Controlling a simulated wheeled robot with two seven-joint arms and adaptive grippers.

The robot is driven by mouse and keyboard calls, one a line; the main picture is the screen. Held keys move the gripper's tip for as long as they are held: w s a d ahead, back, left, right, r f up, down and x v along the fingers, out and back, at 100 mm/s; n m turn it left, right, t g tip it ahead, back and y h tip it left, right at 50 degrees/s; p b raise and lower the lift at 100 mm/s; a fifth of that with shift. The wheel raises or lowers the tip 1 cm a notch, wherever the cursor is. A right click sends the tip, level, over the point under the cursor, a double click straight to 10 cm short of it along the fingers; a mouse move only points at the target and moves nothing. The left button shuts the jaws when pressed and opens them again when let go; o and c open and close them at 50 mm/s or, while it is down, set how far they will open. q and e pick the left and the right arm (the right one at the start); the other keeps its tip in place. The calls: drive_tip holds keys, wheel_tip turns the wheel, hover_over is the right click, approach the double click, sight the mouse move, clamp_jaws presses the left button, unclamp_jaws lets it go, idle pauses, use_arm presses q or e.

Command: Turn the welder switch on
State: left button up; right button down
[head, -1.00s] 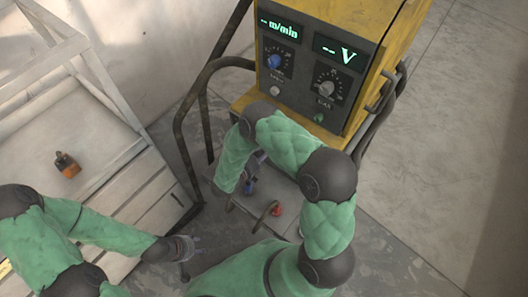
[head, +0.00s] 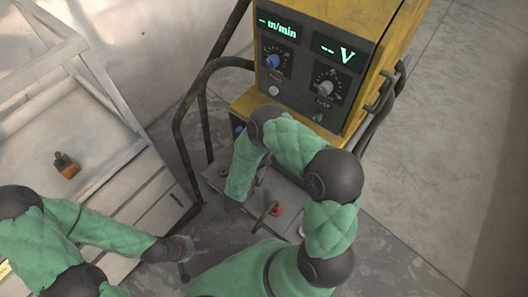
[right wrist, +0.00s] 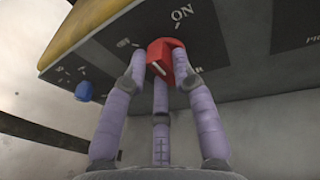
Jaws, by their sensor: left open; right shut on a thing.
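The yellow welder (head: 385,35) stands at the upper middle of the head view, with a dark front panel and two lit green displays. In the right wrist view its red switch knob (right wrist: 168,60) sits on a dark panel marked ON above right of it and a smaller label, seemingly OFF, to its left. My right gripper (right wrist: 165,78) has its purple fingers shut around the knob. The knob carries a pale line; its exact setting I cannot tell. In the head view my right arm hides the switch. My left gripper (head: 188,256) is open and empty, low and away from the welder.
A blue knob (right wrist: 84,91) is left of the switch. Black tube rails (head: 178,125) frame the welder. A red fitting (head: 277,210) shows below my right arm. A pale wooden bench (head: 110,165) with an orange-brown object (head: 66,166) is at left. Floor at right is clear.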

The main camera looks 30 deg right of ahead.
drive_tip(key=shift+s+d+f+m+t+h, duration=0.15)
drive_tip(key=shift+m+t, duration=0.2)
drive_tip(key=shift+m, duration=0.9)
drive_tip(key=shift+s+a+r+m+t+h, duration=0.15)
drive_tip(key=shift+m+t, duration=0.25)
drive_tip(key=shift+m, duration=0.8)
drive_tip(key=shift+d+f+m+t+h, duration=0.1)
drive_tip(key=shift+f+m+t+h, duration=0.2)
drive_tip(key=shift+m, duration=0.95)
drive_tip(key=shift+r+t, duration=0.15)
drive_tip(key=shift+t, duration=0.1)
drive_tip(key=c, duration=1)
unclamp_jaws()
drive_tip(key=v, duration=1.2)
drive_tip(key=shift+r, duration=0.1)
